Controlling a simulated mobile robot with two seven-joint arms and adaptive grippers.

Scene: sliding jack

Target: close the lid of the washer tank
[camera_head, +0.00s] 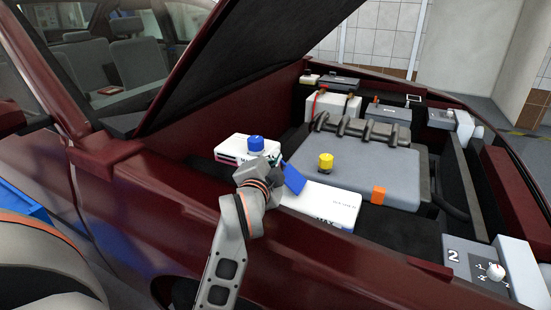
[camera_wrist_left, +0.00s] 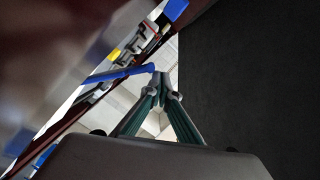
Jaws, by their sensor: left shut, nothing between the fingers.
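The white washer tank (camera_head: 325,205), marked MAX, sits in the engine bay near the front fender. Its blue lid (camera_head: 293,178) stands open, tilted up at the tank's left end. My left gripper (camera_head: 272,163) is just left of the lid, mostly hidden behind my wrist in the head view. In the left wrist view the gripper (camera_wrist_left: 161,78) has its fingers together and empty. The blue lid (camera_wrist_left: 118,74) shows there as a thin strip, its end close to the fingertips; I cannot tell whether they touch. My right gripper is in neither view.
A white box with a blue cap (camera_head: 256,143) stands just behind my wrist. The grey engine cover (camera_head: 370,165) with a yellow cap (camera_head: 326,163) lies to the right. The raised hood (camera_head: 245,60) overhangs the bay. The dark red fender (camera_head: 330,255) runs along the front.

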